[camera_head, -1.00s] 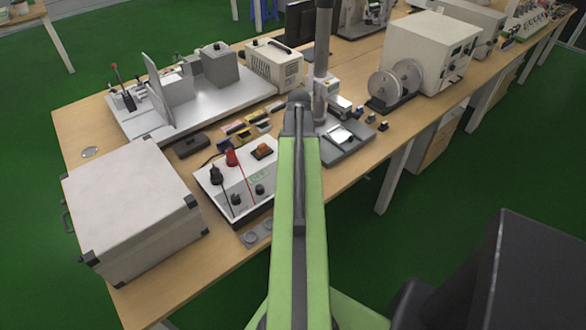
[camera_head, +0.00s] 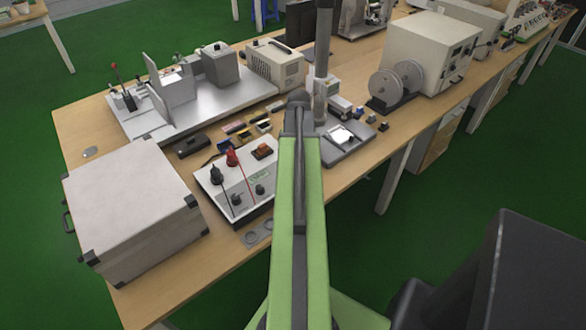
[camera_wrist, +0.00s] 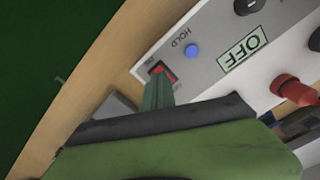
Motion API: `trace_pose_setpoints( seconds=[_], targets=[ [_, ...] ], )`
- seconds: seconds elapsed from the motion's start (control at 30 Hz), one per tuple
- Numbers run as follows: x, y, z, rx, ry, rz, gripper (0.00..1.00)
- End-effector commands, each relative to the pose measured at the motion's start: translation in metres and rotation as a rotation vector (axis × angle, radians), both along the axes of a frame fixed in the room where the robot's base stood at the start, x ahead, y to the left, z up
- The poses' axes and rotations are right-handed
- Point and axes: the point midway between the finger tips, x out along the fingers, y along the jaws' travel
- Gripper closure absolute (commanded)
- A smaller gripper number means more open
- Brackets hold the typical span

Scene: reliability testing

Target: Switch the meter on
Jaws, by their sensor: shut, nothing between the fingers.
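The meter (camera_head: 226,187) is a white box with a sloping panel on the table, left of my arm. In the wrist view its panel (camera_wrist: 205,70) carries a blue button (camera_wrist: 193,50) marked HOLD, a label reading OFF (camera_wrist: 243,50) and a small red rocker switch (camera_wrist: 163,71). My gripper (camera_wrist: 156,92) is shut and empty, with its narrow green tip at the switch and covering part of it. I cannot tell whether it touches. In the head view my arm hides the gripper and the meter's right side.
A large grey case (camera_head: 130,205) stands left of the meter. A red terminal (camera_wrist: 295,90) rises from the panel beside my gripper. A small scale (camera_head: 345,138) lies right of my arm, with reels (camera_head: 385,87) behind it. The table's front edge is close.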

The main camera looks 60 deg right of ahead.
Motion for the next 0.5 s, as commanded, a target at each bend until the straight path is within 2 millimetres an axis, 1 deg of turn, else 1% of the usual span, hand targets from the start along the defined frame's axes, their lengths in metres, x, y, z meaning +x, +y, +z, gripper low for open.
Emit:
trace_pose_setpoints(
  seconds=[0.5],
  targets=[
    [-0.0005,-0.0003,-0.0039,0.0,0.0,-0.001,1.0]
  ],
)
